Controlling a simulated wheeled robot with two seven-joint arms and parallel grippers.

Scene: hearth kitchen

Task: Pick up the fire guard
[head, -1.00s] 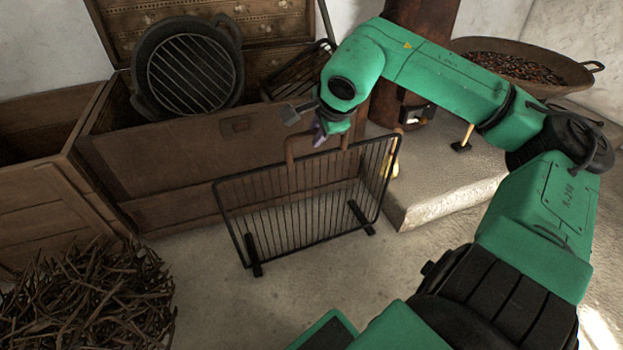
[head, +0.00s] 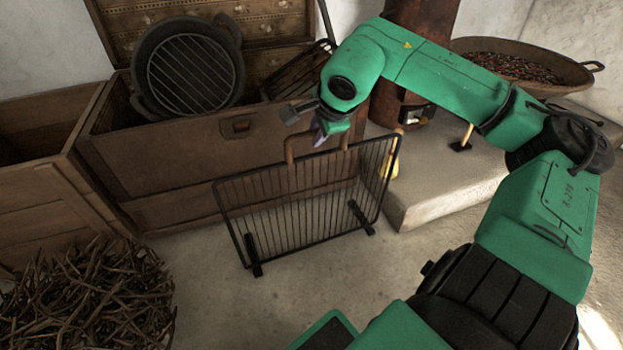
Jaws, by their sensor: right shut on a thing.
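The fire guard (head: 300,208) is a black wire panel with two black feet and a brown handle on its top edge. It stands tilted in front of the wooden chest, in the middle of the head view. My right gripper (head: 319,134) is at the handle, shut on the fire guard. The fingertips are small and partly hidden by my wrist. From this view I cannot tell whether the feet touch the floor. My left gripper is out of view.
The open wooden chest (head: 190,160) holds a round black grill pan (head: 190,75). A pile of twigs (head: 85,300) lies at the lower left. A stone hearth slab (head: 435,180) is right of the guard, with a wide pan (head: 520,66) behind. The floor in front is clear.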

